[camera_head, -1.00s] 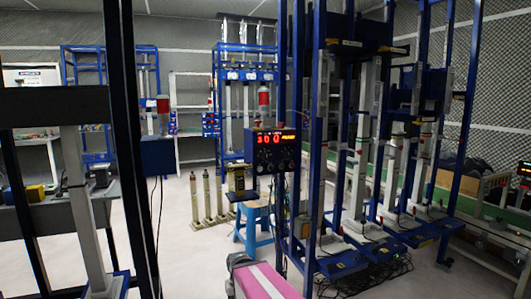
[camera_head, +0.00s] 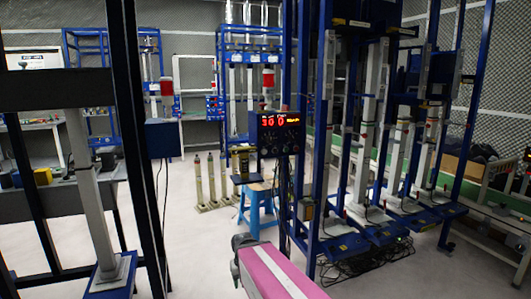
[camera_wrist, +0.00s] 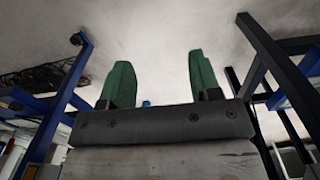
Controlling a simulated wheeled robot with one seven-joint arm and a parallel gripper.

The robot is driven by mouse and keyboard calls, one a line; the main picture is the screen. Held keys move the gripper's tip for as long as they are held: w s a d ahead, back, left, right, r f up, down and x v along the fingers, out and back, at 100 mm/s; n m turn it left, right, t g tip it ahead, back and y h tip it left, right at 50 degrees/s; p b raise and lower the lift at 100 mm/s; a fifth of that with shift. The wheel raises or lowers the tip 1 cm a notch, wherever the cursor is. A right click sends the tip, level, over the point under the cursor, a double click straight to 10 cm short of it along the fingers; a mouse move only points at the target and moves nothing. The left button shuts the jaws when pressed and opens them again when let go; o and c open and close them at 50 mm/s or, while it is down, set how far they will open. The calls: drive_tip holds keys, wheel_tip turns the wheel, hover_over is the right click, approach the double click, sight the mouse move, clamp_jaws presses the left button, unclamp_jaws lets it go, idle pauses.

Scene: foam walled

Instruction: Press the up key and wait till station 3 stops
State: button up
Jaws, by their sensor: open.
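Several blue-framed stations with upright pale columns (camera_head: 371,120) stand right of the box. I cannot tell which one is station 3. My gripper (camera_wrist: 159,70) is open in the wrist view, its two green fingers apart with nothing between them. Its fingers do not show in the head view.
A blue stool (camera_head: 257,207) stands below the box. Black cables (camera_head: 365,262) lie around the station bases. Several short posts (camera_head: 211,180) stand on the floor behind. A dark upright frame (camera_head: 140,150) is close on the left. Pale floor (camera_head: 190,250) is open between.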

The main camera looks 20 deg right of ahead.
drive_tip(key=shift+c, duration=0.3)
clamp_jaws()
idle(1.6)
